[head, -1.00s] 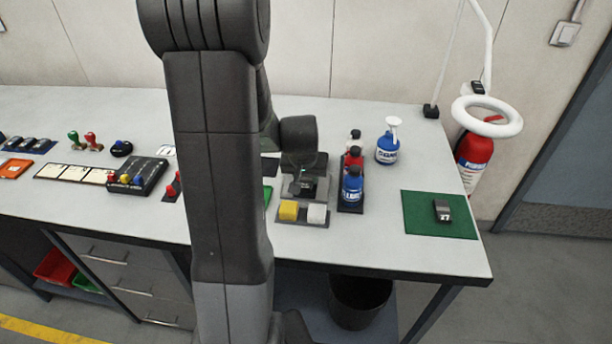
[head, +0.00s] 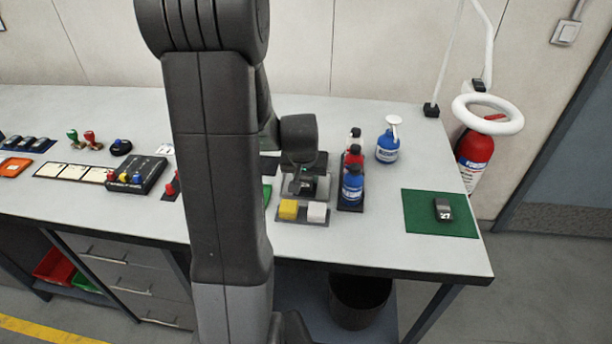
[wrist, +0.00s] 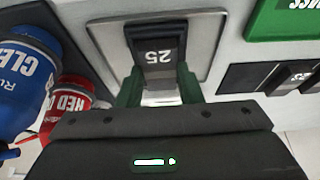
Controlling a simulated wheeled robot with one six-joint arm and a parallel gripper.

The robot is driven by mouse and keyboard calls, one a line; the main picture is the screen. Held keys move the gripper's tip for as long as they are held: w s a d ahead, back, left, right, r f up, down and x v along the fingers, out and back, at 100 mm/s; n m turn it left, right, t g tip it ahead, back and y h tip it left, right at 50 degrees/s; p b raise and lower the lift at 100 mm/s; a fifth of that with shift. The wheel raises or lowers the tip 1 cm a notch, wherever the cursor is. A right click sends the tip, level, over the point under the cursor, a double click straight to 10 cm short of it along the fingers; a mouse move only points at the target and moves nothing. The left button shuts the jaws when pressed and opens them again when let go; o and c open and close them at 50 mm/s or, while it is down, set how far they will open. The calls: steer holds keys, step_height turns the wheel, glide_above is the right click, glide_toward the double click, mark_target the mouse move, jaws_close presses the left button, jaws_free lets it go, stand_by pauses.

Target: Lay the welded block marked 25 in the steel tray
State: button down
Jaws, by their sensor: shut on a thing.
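In the head view my gripper (head: 306,183) is over the bench behind the yellow and white blocks, and my arm hides part of that area.
A rack of red and blue bottles (head: 352,185) stands close to the right of my gripper. Yellow (head: 288,209) and white (head: 317,212) blocks sit in front. A block marked 27 (head: 443,209) lies on a green mat (head: 425,225). Another dark block (wrist: 297,80) is at the wrist view's right.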

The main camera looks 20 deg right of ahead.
steer(key=shift+f, duration=0.1)
stand_by(0.5)
stand_by(0.3)
steer(key=c, duration=0.9)
jaws_free()
steer(key=shift+r+p, duration=2.15)
steer(key=shift+r, duration=1.4)
steer(key=shift+f, duration=0.15)
steer(key=shift+f+b, duration=2.4)
steer(key=shift+f, duration=1.05)
